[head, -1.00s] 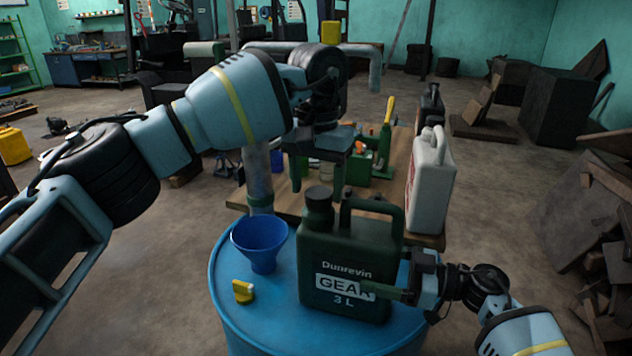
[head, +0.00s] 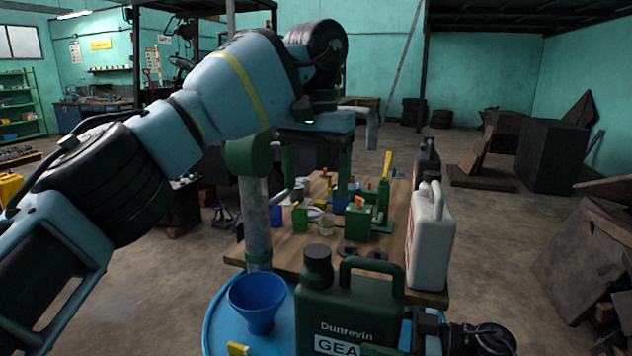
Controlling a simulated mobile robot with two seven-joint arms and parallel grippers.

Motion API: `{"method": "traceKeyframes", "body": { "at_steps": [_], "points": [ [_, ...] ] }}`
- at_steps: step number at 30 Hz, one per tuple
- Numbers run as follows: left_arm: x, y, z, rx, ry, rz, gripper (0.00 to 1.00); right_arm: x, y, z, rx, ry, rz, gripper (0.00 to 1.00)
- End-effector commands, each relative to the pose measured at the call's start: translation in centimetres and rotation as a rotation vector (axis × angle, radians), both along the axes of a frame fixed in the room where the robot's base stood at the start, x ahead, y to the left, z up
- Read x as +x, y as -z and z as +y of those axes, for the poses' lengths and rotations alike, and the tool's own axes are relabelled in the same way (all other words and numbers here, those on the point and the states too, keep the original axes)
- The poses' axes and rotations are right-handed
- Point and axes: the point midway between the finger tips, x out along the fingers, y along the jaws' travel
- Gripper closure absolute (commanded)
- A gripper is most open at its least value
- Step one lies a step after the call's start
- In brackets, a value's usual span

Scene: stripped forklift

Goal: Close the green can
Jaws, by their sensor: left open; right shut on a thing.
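The green can (head: 350,312), labelled "Dunrevin GEAR", stands upright on the blue drum (head: 212,325), cut off by the lower picture edge. A dark round neck or cap (head: 318,262) tops its left side; I cannot tell whether it is closed. My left gripper (head: 317,180) is open, its fingers pointing down. It shows above the can's neck in the picture, apart from it, with nothing seen in it. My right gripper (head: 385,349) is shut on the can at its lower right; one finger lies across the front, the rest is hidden.
A blue funnel (head: 258,303) and a small yellow piece (head: 237,349) are on the drum, left of the can. Behind is a wooden table (head: 290,255) with a white jug (head: 430,240), a green box (head: 357,218) and small items. A grey post (head: 255,215) stands left.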

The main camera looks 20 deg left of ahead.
Motion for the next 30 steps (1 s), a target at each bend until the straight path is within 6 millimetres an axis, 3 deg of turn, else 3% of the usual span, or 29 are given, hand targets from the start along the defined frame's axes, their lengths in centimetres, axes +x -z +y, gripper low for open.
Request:
{"method": "traceKeyframes", "body": {
  "at_steps": [3,4,7,17,30],
  "points": [
    [0.0,0.1,0.0,0.000,0.000,0.001,0.27,-0.1,0.2,0.1,0.002,-0.003,0.002,0.80],
    [0.0,0.1,0.0,0.000,0.000,0.001,0.27,-0.1,0.2,0.1,0.001,-0.003,0.002,0.14],
    [0.0,0.1,0.0,0.000,-0.001,0.001,0.27,-0.1,0.1,0.1,0.001,-0.003,0.002,0.01],
    [0.0,0.1,0.0,0.000,-0.001,0.001,0.27,0.0,0.1,-0.6,-0.001,0.000,0.001,0.00],
    [0.2,0.8,0.0,0.000,-0.001,0.008,0.27,-0.2,0.2,-6.8,-0.001,-0.001,0.002,0.00]
  ]
}}
